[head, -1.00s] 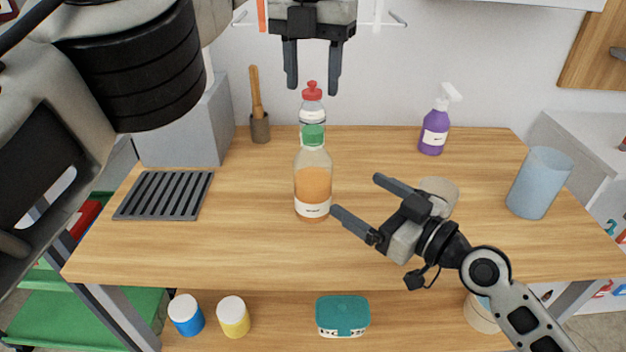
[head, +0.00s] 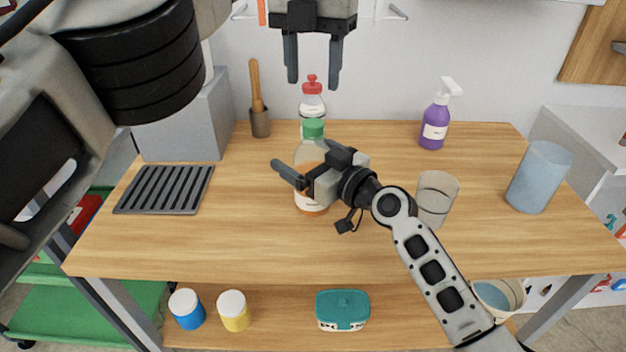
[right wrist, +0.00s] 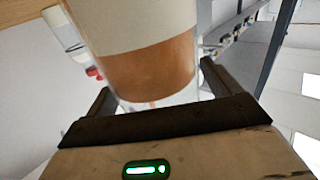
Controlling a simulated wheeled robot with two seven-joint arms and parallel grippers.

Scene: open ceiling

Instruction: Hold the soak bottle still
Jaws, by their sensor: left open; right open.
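A clear bottle with orange liquid and a green cap (head: 313,129) stands upright on the table; its label is too small to read. My right gripper (head: 303,163) is open at its middle and hides part of it. In the right wrist view the bottle (right wrist: 150,65) is between the two open fingers, with gaps that I cannot judge exactly. A clear bottle with a red cap (head: 312,100) stands right behind it. My left gripper (head: 313,78) is open and empty, pointing down just above the red cap.
A clear cup (head: 436,198) stands beside my right forearm. A purple spray bottle (head: 434,130), a blue tumbler (head: 540,178), a black grate (head: 165,190) and a pestle in a holder (head: 259,115) are further out. The table's (head: 230,245) front left is clear.

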